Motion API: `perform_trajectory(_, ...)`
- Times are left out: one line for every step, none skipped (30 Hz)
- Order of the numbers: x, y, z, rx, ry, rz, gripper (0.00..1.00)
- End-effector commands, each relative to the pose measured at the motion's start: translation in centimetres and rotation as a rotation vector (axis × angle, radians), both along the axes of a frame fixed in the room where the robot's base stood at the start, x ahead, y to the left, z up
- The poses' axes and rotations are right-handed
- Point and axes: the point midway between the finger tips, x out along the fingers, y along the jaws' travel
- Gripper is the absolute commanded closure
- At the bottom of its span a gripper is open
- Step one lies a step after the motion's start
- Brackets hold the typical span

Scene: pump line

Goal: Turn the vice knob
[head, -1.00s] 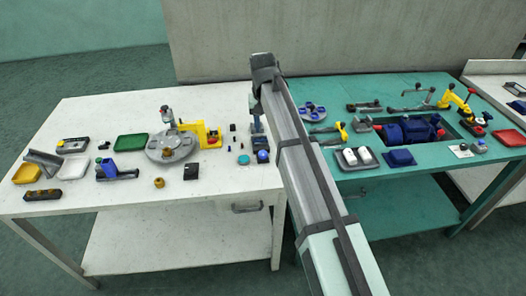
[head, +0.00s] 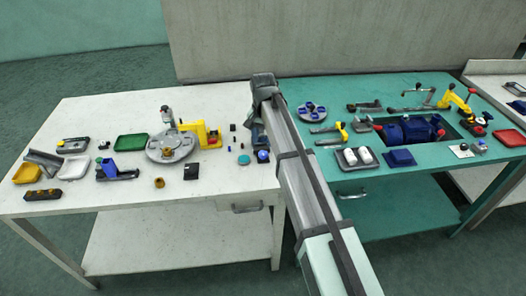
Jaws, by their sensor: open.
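What lies directly behind the arm is hidden. The gripper is well to the right of the blue device.
A grey round plate (head: 172,148) with a yellow bracket (head: 205,135) stands between the blue device and my arm. A green tray (head: 131,142) and yellow tray (head: 27,174) are on the left. The green table (head: 390,185) holds a blue pump (head: 408,131). The white table's front is mostly clear.

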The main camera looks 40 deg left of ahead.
Motion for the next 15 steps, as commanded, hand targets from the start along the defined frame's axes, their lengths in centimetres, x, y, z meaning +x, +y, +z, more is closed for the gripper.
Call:
perform_trajectory(-0.1,-0.1,-1.0,-0.001,0.001,0.0,0.55)
perform_trajectory(-0.1,-0.1,-1.5,-0.001,0.001,0.0,0.55)
perform_trajectory(0.0,-0.1,-2.2,-0.001,0.001,0.0,0.55)
perform_trajectory(0.0,-0.1,-2.7,-0.001,0.001,0.0,0.55)
perform_trajectory(0.0,-0.1,-3.1,-0.001,0.001,0.0,0.55)
perform_trajectory(0.0,-0.1,-3.6,-0.001,0.001,0.001,0.55)
perform_trajectory(0.0,0.0,-4.0,0.0,0.0,0.001,0.55)
perform_trajectory(0.0,0.0,-4.4,0.0,0.0,0.001,0.55)
perform_trajectory(0.0,0.0,-4.8,0.0,0.001,0.001,0.55)
perform_trajectory(0.0,0.0,-5.1,-0.001,0.001,0.001,0.55)
perform_trajectory(0.0,0.0,-5.4,0.0,0.001,0.001,0.55)
perform_trajectory(0.0,0.0,-5.6,0.0,0.0,0.001,0.55)
perform_trajectory(0.0,0.0,-5.8,0.0,0.0,0.001,0.55)
perform_trajectory(0.0,0.0,-6.0,0.0,0.0,0.001,0.55)
perform_trajectory(0.0,0.0,-6.2,0.0,-0.001,0.001,0.55)
